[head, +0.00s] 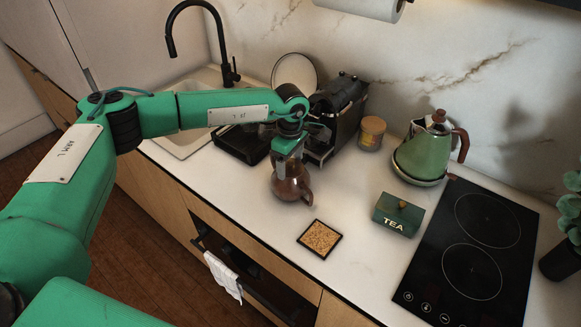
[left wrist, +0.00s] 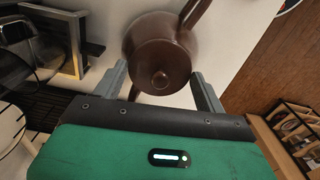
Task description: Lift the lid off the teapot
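The brown teapot (head: 291,190) stands on the white counter, with its handle toward the lower right in the head view. In the left wrist view the teapot (left wrist: 150,45) shows from above, and its lid (left wrist: 160,62) with a round knob (left wrist: 160,80) is on it. My left gripper (head: 286,156) is over the teapot, pointing down, and hides much of its top in the head view. In the left wrist view its two fingers are apart, one on each side of the lid, with nothing held between them. My right gripper is not in view.
A cork-patterned square trivet (head: 320,238) lies on the counter near the teapot. A green TEA box (head: 398,214), a green kettle (head: 424,150) and a black cooktop (head: 470,250) are to the right. Counter around the trivet is clear.

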